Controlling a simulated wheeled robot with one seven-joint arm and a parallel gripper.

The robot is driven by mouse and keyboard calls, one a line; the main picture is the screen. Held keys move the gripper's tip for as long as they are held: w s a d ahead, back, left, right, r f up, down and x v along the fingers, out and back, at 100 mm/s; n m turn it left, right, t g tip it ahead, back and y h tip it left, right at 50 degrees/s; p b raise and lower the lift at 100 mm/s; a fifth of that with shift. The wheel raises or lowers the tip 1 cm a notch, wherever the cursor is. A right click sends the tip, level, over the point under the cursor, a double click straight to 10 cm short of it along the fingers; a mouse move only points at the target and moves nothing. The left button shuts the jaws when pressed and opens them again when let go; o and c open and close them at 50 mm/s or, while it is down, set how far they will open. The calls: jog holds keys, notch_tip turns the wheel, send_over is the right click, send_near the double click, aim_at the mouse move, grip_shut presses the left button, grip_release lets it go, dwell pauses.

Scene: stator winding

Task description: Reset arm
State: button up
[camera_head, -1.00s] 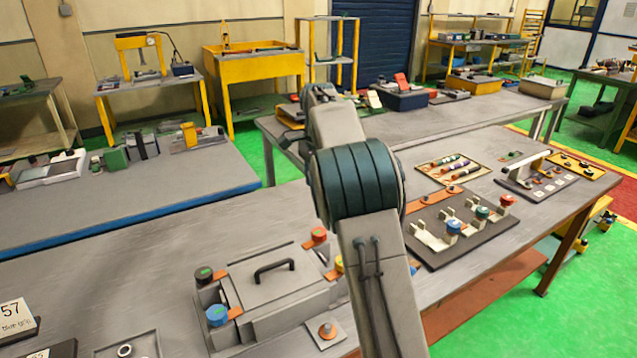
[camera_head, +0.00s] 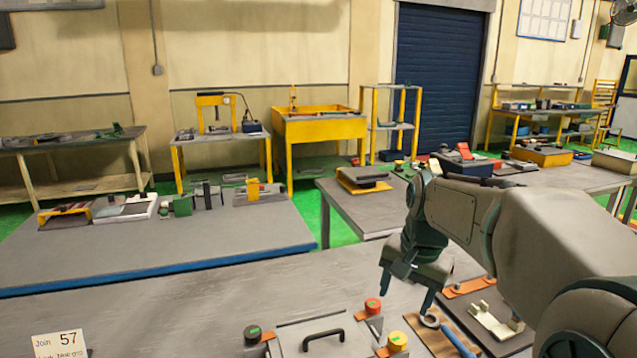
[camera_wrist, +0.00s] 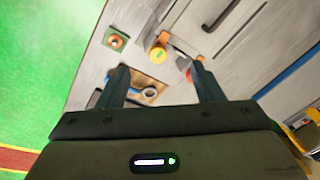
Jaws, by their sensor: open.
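My gripper (camera_head: 405,300) hangs from the bent arm at the right of the head view, fingers pointing down above the near workbench (camera_head: 220,300). Its two fingers are apart with nothing held between them. In the wrist view my gripper (camera_wrist: 160,78) shows both dark fingers spread. Beyond them lie a yellow knob (camera_wrist: 158,53) and a small metal ring. In the head view a blue-handled tool with a ring end (camera_head: 456,338) lies on a brown board just below and right of the fingers. My arm hides part of the bench at right.
A grey box with a black handle (camera_head: 323,340) stands at the front, with red (camera_head: 373,306), yellow (camera_head: 397,341) and black knobs around it. The bench left of the box is largely clear.

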jog(key=s+f+n, duration=0.3)
jog(key=s, duration=0.5)
jog(key=s+f+n+t, duration=0.1)
jog(key=s+f+n, duration=0.2)
jog(key=s, duration=0.6)
jog(key=shift+s+a+f+n+h, duration=0.2)
jog(key=shift+a+f+n+h, duration=0.1)
jog(key=shift+a+f+h, duration=0.15)
